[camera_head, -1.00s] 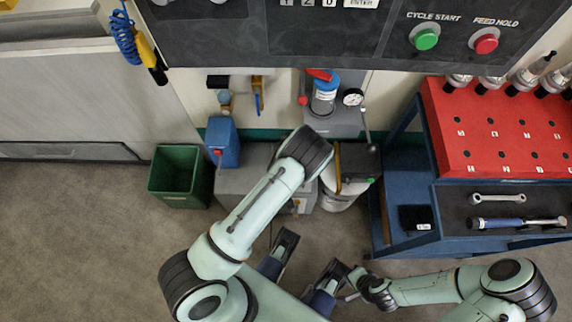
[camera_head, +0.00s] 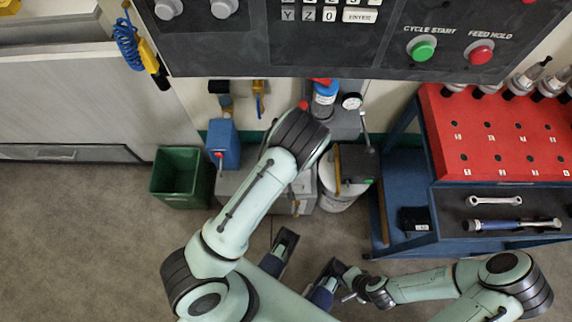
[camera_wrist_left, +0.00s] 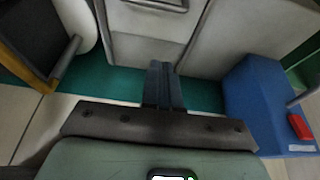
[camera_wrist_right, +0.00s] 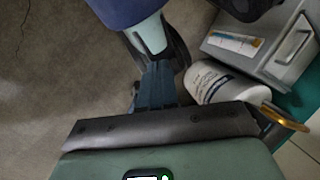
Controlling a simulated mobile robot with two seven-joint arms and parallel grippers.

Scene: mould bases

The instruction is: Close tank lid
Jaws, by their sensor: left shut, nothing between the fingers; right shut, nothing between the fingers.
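A grey tank (camera_head: 232,187) stands on the floor by the wall in the head view, partly covered by my left arm. I cannot tell which part is its lid or how the lid stands. Its grey side with a handle and label shows in the right wrist view (camera_wrist_right: 270,52). My left gripper (camera_wrist_left: 163,68) is shut and empty, pointing towards grey box faces above a green strip; my arm hides it in the head view. My right gripper (camera_head: 350,294) is shut and empty, low in front of my body, apart from the tank; it also shows in the right wrist view (camera_wrist_right: 157,72).
A blue cart (camera_head: 408,190) holds tools at right. A dark control panel (camera_head: 330,45) overhangs the top. Floor at left is clear.

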